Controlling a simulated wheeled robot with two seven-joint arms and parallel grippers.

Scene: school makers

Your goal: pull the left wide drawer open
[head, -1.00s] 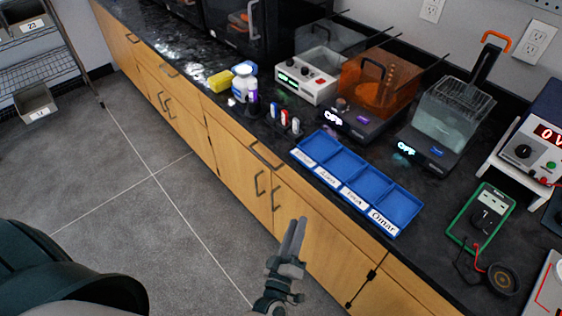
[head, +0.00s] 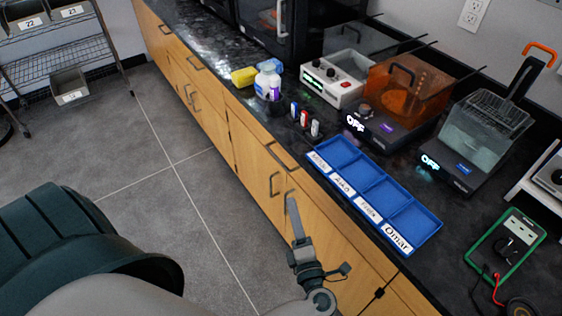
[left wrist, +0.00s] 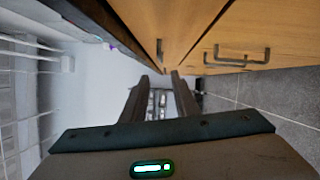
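The wide drawer (head: 250,128) is a light wood front under the dark counter, flush with the cabinet. Its dark bar handle (head: 281,157) lies near the blue tray. My left gripper (head: 292,203) is in front of the cabinet, below that handle and near the door handles. In the left wrist view its two fingers (left wrist: 160,76) are apart with nothing between them. A bar handle, seen nearly end-on, shows just beyond the fingertips (left wrist: 160,49); the fingers look clear of it. My right gripper is not in view.
Door handles (head: 274,184) stick out below the drawer. The counter (head: 300,145) holds a blue labelled tray (head: 432,222), bottles, devices and a green-edged meter (head: 512,245). Open grey floor (head: 150,140) lies in front, with a wire shelf (head: 60,50) at far left.

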